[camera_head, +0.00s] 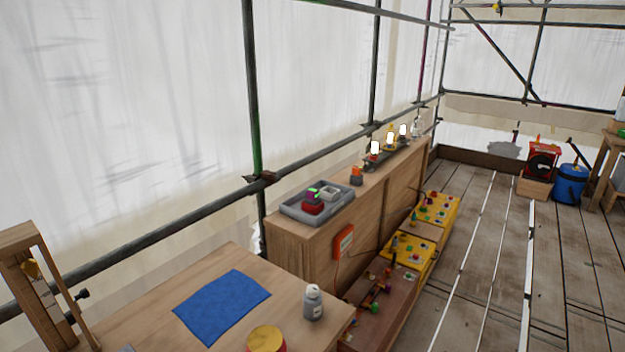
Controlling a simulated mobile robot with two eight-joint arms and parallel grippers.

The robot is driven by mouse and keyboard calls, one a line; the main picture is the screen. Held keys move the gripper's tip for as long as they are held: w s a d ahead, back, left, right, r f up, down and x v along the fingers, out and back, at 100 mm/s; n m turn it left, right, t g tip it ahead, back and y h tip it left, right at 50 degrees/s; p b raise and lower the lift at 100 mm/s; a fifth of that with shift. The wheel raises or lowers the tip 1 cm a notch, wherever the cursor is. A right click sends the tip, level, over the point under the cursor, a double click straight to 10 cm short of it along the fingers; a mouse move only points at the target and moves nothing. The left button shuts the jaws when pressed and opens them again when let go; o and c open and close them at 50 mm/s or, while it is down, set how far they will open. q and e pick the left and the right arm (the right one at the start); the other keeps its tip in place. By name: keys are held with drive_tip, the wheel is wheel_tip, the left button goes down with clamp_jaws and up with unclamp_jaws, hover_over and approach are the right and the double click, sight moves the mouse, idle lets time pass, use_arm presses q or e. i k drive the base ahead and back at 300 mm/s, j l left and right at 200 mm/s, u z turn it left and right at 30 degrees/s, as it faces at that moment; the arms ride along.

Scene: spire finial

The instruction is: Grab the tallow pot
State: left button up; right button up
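No pot is plainly marked as the tallow pot, and I cannot tell which thing it is. A round container with a yellow top (266,338) and a bit of red side stands on the near wooden table, cut off by the bottom edge. A small grey bottle or jar with a pale top (313,302) stands upright near that table's right edge. A grey tray (323,211) on the long cabinet behind holds a dark red pot-like thing (312,203) and a pale square piece. Neither of my grippers is in view.
A blue cloth (222,305) lies flat on the near table (150,318). A wooden frame (38,285) stands at its left. The long cabinet (318,250) bears several lamps. The plank floor (480,260) at right is mostly clear.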

sight(311, 307)
drive_tip(key=i+l, duration=0.1)
drive_tip(key=l, duration=0.2)
drive_tip(key=i+l+u, duration=0.1)
drive_tip(key=l+u, duration=0.6)
drive_tip(key=u, duration=0.95)
drive_tip(key=i+l, duration=0.05)
